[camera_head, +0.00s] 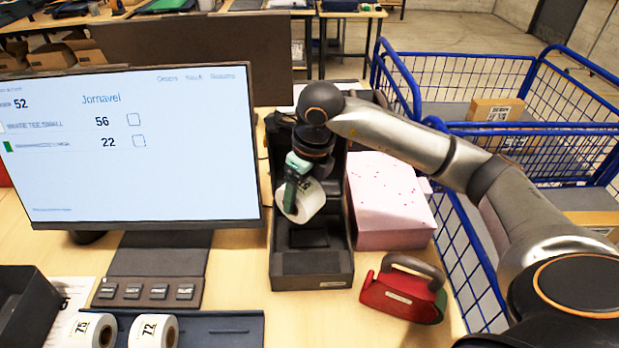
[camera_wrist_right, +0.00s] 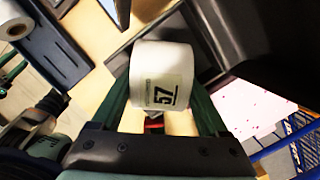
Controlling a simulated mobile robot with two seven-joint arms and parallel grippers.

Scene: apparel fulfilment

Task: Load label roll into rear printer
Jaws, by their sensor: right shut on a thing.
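My right gripper (camera_head: 297,188) is shut on a white label roll (camera_head: 306,200), which hangs tilted over the dark open printer (camera_head: 312,269). In the right wrist view the roll (camera_wrist_right: 163,68) sits between the green fingers of this gripper (camera_wrist_right: 165,110), its label reading 57 as seen there. Part of the printer's dark housing (camera_wrist_right: 270,40) shows behind it. Whether the roll touches the printer inside is not clear. My left gripper is outside the head view; a dark part with a teal patch (camera_wrist_right: 45,147) at the wrist view's left may be it, fingers unclear.
A pink box (camera_head: 388,205) stands close right of the printer, with a red-and-grey handled tool (camera_head: 405,290) in front. A monitor (camera_head: 140,150) is at left. Two label rolls, 75 (camera_head: 92,331) and 72 (camera_head: 153,331), lie front left. Blue wire carts (camera_head: 470,80) stand right.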

